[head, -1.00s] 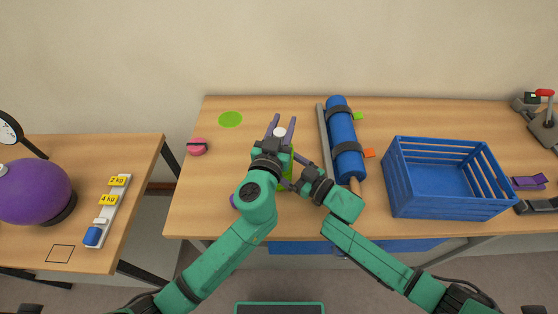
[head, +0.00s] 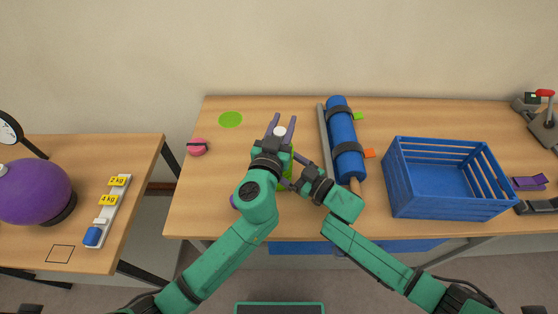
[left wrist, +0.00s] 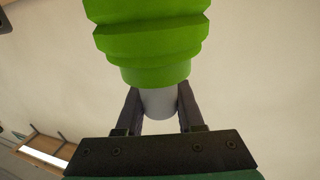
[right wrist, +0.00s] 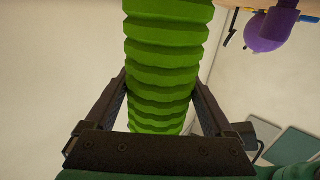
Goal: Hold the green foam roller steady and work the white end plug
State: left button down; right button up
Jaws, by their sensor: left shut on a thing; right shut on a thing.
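The green foam roller (right wrist: 165,70) is ribbed and stands between the fingers of my right gripper (right wrist: 165,100), which is shut on it. In the head view my arms hide most of the roller (head: 286,170). The white end plug (left wrist: 159,102) sits at the end of the roller (left wrist: 150,40), between the fingers of my left gripper (left wrist: 158,108), which is shut on it. In the head view the plug's pale top (head: 280,131) shows between the left fingers (head: 279,126). The right gripper (head: 293,172) is lower, at the roller's side. I cannot tell how deep the plug sits.
A blue roll with black straps (head: 343,130) lies right of my grippers, beside a grey bar (head: 325,140). A blue crate (head: 450,205) stands further right. A pink round object (head: 197,147) and a green disc (head: 230,119) lie left. The table's left back is mostly clear.

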pick_arm(q)
jog(key=shift+r, duration=0.25)
pick_arm(e)
jog(key=shift+f, duration=0.15)
pick_arm(q)
jog(key=shift+r, duration=1.95)
pick_arm(e)
jog(key=o, duration=1.3)
jog(key=shift+s+d, duration=0.1)
jog(key=v, duration=1.1)
jog(key=shift+s+d, duration=0.25)
jog(key=shift+d, duration=0.1)
